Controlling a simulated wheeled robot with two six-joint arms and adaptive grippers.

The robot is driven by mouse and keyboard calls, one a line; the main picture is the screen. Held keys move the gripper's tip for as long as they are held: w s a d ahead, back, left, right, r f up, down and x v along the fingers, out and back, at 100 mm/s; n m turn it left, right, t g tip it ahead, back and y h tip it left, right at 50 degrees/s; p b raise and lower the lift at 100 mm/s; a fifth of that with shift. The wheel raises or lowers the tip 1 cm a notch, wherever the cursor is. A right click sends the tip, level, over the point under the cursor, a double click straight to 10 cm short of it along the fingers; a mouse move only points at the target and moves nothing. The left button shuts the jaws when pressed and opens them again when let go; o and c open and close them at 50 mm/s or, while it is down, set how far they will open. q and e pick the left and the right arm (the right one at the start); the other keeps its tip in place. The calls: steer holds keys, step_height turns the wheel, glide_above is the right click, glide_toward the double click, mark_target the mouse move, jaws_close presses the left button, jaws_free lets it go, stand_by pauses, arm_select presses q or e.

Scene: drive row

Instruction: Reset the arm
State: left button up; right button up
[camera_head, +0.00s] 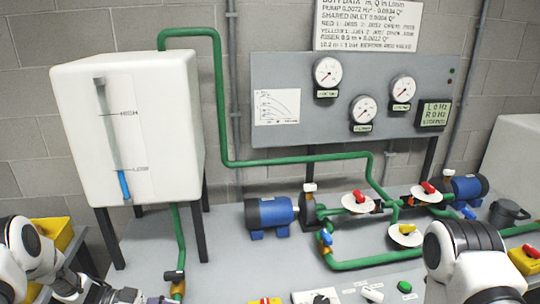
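My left arm (25,250) comes in at the lower left corner. A dark part at its end, which may be my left gripper (105,293), is cut off by the bottom edge, and its fingers cannot be made out. My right arm (465,255) stands at the lower right, over the front of the grey bench. Its gripper is outside the picture. No object shows in the hold of either arm.
A white tank (155,130) stands on dark legs at left. Green pipes (300,160), blue pump motors (268,212) and valves with red, yellow and blue handles cover the grey bench (235,265). A gauge panel (300,75) stands behind. Yellow boxes (55,232) flank both sides.

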arm_select(q)
steer(key=s+d+f+n+t+y, duration=0.2)
steer(key=d+f+n, duration=0.1)
steer(key=d+n, duration=0.3)
steer(key=s+d+f+n+t+y, duration=0.1)
steer(key=s+d+f+n+t, duration=0.2)
steer(key=d, duration=0.6)
steer(key=s+a+f+n+g+y, duration=0.3)
steer(key=s+a+y, duration=0.2)
steer(key=s, duration=0.6)
steer(key=s+a+f+n+g+y, duration=0.3)
steer(key=s+a+y, duration=0.3)
steer(key=s, duration=0.5)
steer(key=shift+a+f+y, duration=0.15)
steer(key=shift+f+y, duration=0.15)
steer(key=shift+y, duration=0.1)
